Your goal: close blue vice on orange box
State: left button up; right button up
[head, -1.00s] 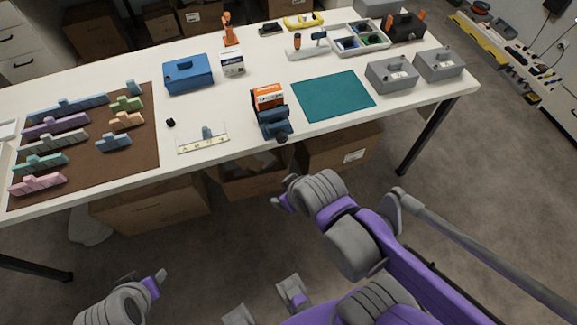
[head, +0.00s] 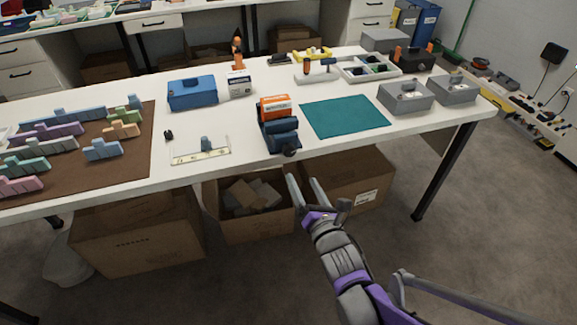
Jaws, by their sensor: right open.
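The blue vice (head: 281,136) stands at the front edge of the white table, with its dark handle knob (head: 291,152) facing me. The orange box (head: 275,107), orange and white, sits upright at the vice's back part; I cannot tell whether the jaws touch it. My right gripper (head: 304,181) is open and empty, with its two fingers pointing up, in front of and below the table edge, a little below the knob and apart from it. My left gripper is out of view.
A teal mat (head: 344,117) lies right of the vice, with grey boxes (head: 406,96) beyond. A blue toolbox (head: 192,93) and a white box (head: 240,84) stand behind left. A brown mat (head: 130,152) holds several coloured blocks. Open cartons (head: 250,228) stand under the table.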

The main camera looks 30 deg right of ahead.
aim_at(290, 153)
jog(key=shift+n, duration=0.5)
jog(key=b+x, duration=0.1)
jog(key=x, duration=1)
jog(key=shift+r+b, duration=0.25)
jog(key=shift+b, duration=0.15)
jog(key=shift+s, duration=0.1)
grip_shut()
